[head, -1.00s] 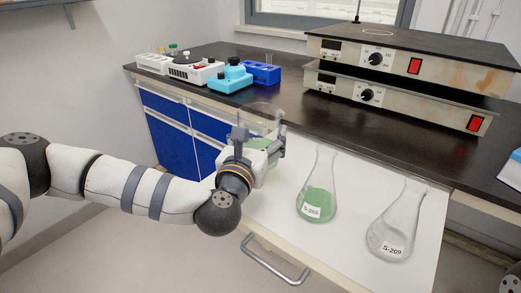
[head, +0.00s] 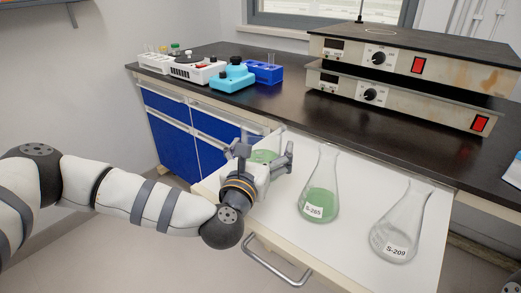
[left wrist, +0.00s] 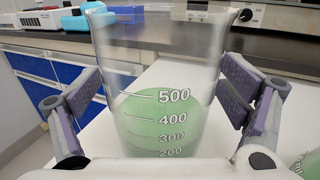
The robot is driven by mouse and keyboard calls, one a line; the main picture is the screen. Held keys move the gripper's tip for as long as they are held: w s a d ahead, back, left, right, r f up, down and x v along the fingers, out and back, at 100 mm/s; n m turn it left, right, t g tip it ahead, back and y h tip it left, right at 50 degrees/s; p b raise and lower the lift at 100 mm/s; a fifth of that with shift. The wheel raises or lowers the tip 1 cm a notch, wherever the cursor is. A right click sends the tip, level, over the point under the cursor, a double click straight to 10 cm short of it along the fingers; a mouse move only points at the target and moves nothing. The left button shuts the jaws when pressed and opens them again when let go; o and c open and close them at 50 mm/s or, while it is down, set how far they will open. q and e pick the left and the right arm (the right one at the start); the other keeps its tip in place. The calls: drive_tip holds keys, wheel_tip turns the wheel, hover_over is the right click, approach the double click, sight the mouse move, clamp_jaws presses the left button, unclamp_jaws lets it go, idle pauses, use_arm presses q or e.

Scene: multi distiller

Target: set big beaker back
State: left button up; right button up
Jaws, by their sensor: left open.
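The big beaker (head: 264,137) is clear glass with green liquid and stands upright over the white pull-out surface (head: 345,243), at its far left part. In the left wrist view the beaker (left wrist: 160,65) fills the middle, with white marks from 200 to 500. My left gripper (head: 264,152) is open, with one finger on each side of the beaker. In the left wrist view, the left gripper's (left wrist: 165,92) pads look apart from the glass. My gripper's body hides the beaker's base.
A flask with green liquid (head: 319,203) and a clear flask (head: 392,240) stand right of the beaker. The dark bench (head: 300,115) behind carries stacked heater units (head: 400,90) and small blue and white devices. A drawer handle (head: 275,262) sticks out in front.

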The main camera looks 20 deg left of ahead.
use_arm(q)
drive_tip(key=s, duration=1.2)
drive_tip(key=shift+d+r, duration=0.2)
drive_tip(key=shift+d, duration=0.05)
drive_tip(key=shift+f, duration=0.1)
